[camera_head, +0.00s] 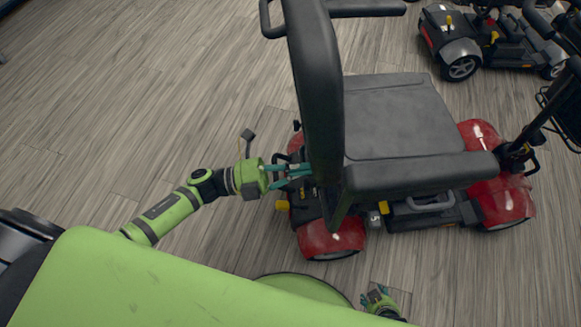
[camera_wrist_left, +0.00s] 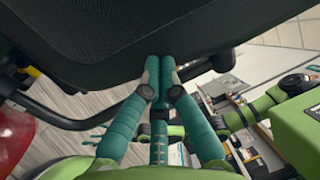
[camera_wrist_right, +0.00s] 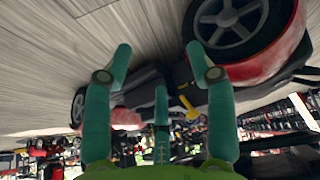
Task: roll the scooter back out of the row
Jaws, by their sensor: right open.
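The scooter has red fenders, a black base (camera_head: 430,213) and a dark grey seat (camera_head: 400,115) with a tall backrest (camera_head: 316,90) and armrests. My left gripper (camera_head: 290,176) is at the rear of the scooter, beside the backrest. In the left wrist view, its teal fingers (camera_wrist_left: 160,68) come together at a dark bar (camera_wrist_left: 90,122) just under the black seat part; the fingers partly hide the contact. My right gripper (camera_head: 380,297) is low by the near side of the scooter. In the right wrist view its fingers (camera_wrist_right: 162,65) are apart and empty, with a scooter wheel (camera_wrist_right: 228,22) beyond them.
The wooden floor (camera_head: 130,90) behind the scooter, to the left, is clear.

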